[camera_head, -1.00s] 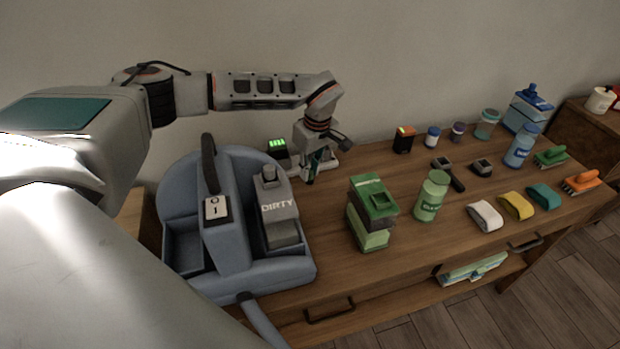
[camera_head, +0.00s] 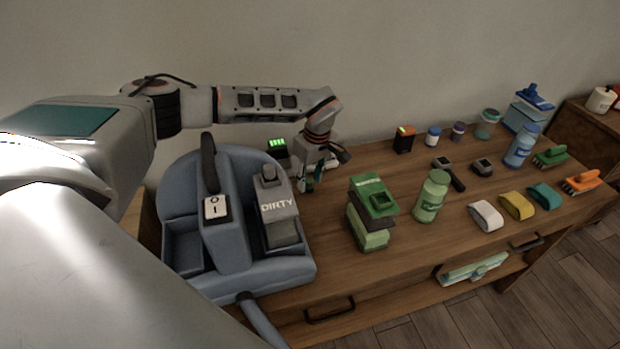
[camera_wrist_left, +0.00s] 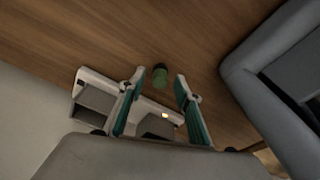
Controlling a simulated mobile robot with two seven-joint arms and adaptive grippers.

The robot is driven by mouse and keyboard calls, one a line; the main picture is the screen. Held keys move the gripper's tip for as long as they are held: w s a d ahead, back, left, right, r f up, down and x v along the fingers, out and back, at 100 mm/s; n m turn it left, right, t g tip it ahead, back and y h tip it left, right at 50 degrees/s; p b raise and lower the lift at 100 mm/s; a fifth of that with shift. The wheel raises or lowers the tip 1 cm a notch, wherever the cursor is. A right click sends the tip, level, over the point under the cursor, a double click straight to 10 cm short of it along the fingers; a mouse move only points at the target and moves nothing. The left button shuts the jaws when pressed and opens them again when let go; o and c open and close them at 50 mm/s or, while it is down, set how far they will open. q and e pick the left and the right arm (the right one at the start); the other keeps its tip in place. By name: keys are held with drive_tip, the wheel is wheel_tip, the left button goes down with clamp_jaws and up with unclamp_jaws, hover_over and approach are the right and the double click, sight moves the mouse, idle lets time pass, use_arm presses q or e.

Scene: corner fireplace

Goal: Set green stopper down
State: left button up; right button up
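The green stopper (camera_wrist_left: 160,76) shows in the left wrist view as a small dark green round piece. It is between and just beyond the fingertips, with a visible gap to each finger, and seems to rest on the wooden table. My left gripper (camera_wrist_left: 158,82) is open, its two teal-lined fingers spread apart. In the head view my left gripper (camera_head: 310,181) points down low over the back left of the table, just right of the blue-grey vacuum station. I cannot clearly make out the stopper there. My right gripper is in neither view.
The blue-grey station (camera_head: 290,272) with the DIRTY container (camera_head: 279,208) stands close left of my gripper. A charger with green lights (camera_head: 277,148) is behind. Stacked green boxes (camera_head: 370,241) and a green bottle (camera_head: 431,196) stand front right. Bare wood (camera_head: 330,215) lies between.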

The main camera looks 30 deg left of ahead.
use_arm(q)
drive_tip(key=shift+r, duration=0.1)
wheel_tip(320, 180, up, 12)
drive_tip(key=d, duration=0.1)
drive_tip(key=shift+s+d, duration=0.25)
drive_tip(key=shift+d, duration=0.1)
drive_tip(key=shift+d, duration=0.1)
idle(0.4)
